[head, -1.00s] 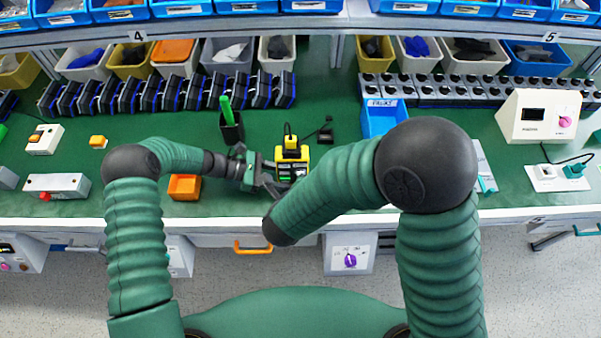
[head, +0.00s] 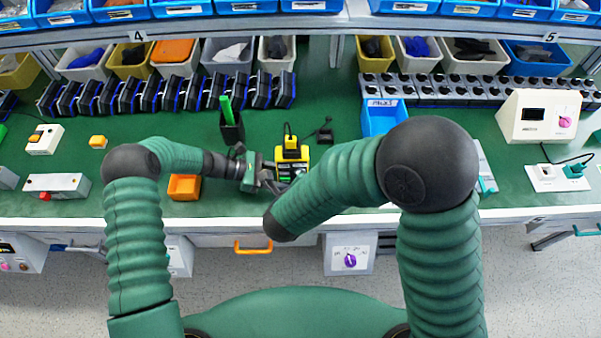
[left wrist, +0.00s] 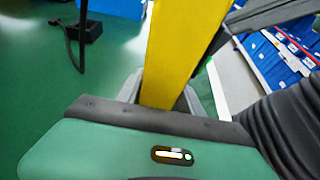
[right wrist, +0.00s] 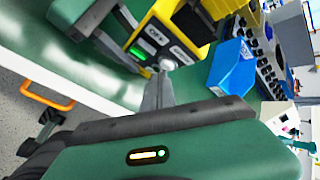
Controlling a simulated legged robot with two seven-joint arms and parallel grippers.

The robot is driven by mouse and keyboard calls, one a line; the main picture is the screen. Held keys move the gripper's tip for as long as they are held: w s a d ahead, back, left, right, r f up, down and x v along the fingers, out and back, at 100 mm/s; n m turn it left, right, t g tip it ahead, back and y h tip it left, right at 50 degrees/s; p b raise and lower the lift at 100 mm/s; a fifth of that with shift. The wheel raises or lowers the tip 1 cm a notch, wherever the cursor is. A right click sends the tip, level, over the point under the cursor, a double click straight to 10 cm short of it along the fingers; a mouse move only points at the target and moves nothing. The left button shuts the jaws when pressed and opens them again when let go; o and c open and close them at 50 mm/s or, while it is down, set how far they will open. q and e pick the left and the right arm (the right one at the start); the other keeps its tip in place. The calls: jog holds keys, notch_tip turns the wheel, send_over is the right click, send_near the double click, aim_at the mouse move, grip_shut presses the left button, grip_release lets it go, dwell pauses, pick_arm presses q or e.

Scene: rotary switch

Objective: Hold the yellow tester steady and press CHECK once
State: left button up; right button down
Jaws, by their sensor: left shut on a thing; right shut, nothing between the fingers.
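The yellow tester (head: 291,153) stands on the green bench in the head view, with a dark plug and cable at its top. My left gripper (head: 264,173) is shut on its left side; the yellow body fills the space between the fingers in the left wrist view (left wrist: 182,45). My right forearm hides part of this in the head view.
A dark holder with a green pen (head: 230,125) stands behind my left gripper. A black plug (head: 325,134) lies behind.

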jog(key=shift+w, duration=0.45)
dwell(0.8)
jog(key=shift+s, duration=0.85)
jog(key=shift+s, duration=0.1)
jog(key=shift+s, duration=2.45)
pick_arm(q)
jog(key=o, duration=1.5)
